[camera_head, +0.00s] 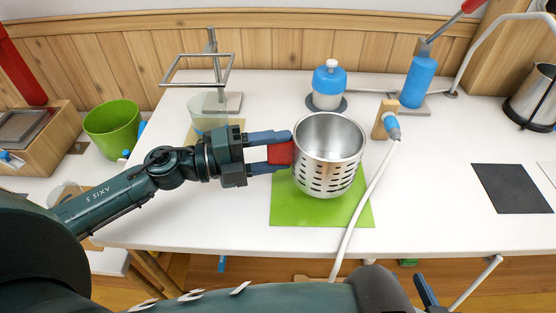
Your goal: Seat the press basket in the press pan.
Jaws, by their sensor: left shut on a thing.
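The press basket (328,160), a silver open-topped cylinder with slots in its lower wall, is upright at the middle of the table. My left gripper (281,153) is shut on the red grip block at the basket's left side. The basket overlaps the green mat (345,213); I cannot tell whether it rests there or hangs just above. I cannot pick out the press pan with certainty. A dark blue finger of my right gripper (426,291) seems to show at the bottom right, below the table edge; its opening is unclear.
A blue pump jar (329,80) stands behind the basket. A white hose with a blue nozzle (391,124) runs close on the right. A stand with a square frame (212,68) is behind my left arm.

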